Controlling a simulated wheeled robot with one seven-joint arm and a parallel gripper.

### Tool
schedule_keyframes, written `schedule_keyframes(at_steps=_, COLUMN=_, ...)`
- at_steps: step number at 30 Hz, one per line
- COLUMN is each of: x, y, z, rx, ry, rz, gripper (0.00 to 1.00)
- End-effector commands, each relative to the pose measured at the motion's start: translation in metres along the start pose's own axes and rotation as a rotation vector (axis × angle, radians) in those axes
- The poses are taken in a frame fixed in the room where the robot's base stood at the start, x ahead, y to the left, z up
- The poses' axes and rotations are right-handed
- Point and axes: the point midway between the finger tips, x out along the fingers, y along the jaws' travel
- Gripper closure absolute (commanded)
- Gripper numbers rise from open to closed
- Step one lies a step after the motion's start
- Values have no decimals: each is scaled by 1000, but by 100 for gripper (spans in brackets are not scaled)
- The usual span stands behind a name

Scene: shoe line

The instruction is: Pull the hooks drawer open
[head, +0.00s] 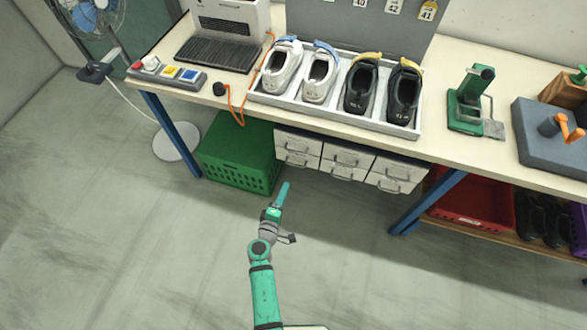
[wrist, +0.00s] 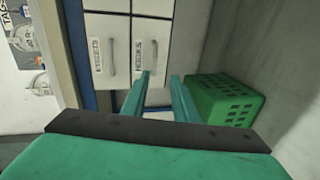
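The hooks drawer (wrist: 165,38) is a white drawer with a label reading HOOKS and a grey bar handle (wrist: 155,55). In the head view it is the lower left drawer (head: 298,157) of the white unit under the bench, and it looks closed. My gripper (wrist: 160,76) points at the lower end of this drawer front in the wrist view. Its two green fingers are apart with nothing between them, and the handle shows just beyond the fingertips. Contact with the handle is not visible. In the head view my gripper (head: 285,186) is below and in front of the drawer.
A green crate (head: 238,158) stands on the floor left of the drawers and shows close by in the wrist view (wrist: 226,102). A blue bench leg (head: 428,203) is to the right. The bench top (head: 445,150) overhangs the drawers. The floor in front is clear.

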Motion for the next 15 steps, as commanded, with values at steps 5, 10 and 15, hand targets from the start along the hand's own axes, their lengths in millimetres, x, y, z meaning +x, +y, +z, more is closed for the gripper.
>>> schedule_keyframes(at_steps=5, x=17, y=9, z=0, rx=-49, ry=-11, rz=30, gripper=74)
schedule_keyframes(at_steps=10, x=35, y=11, z=0, rx=-51, ry=-12, rz=32, gripper=74)
schedule_keyframes(at_steps=15, x=64, y=12, z=0, rx=-50, ry=-12, rz=32, gripper=74)
